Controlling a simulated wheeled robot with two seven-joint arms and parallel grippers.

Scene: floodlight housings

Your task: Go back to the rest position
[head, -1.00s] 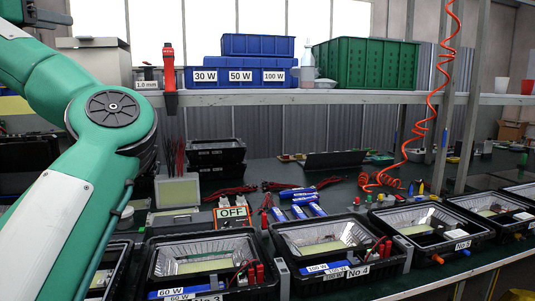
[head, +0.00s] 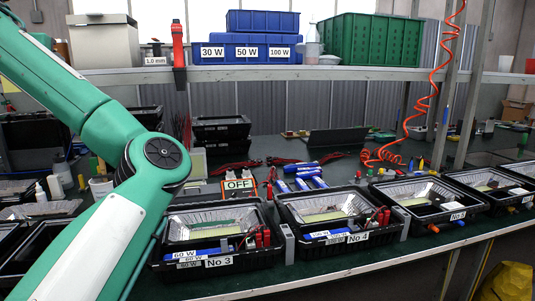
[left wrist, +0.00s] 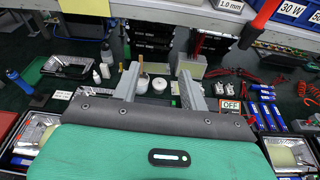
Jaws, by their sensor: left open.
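My left arm (head: 95,125) comes in from the left in the head view and bends at a round dark joint; its gripper is out of that view. In the left wrist view my left gripper (left wrist: 158,72) is open, with its two grey fingers apart and nothing held between them. White jars (left wrist: 150,84) show behind the gap between the fingers, on the bench. My right gripper is in neither view.
Black floodlight housings marked No 3 (head: 218,262) and No 4 (head: 357,239) stand along the bench front. An OFF sign (head: 239,184) and blue cylinders (head: 305,183) lie behind them. Above are a shelf (head: 350,73) with blue bins and a coiled red hose (head: 425,100).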

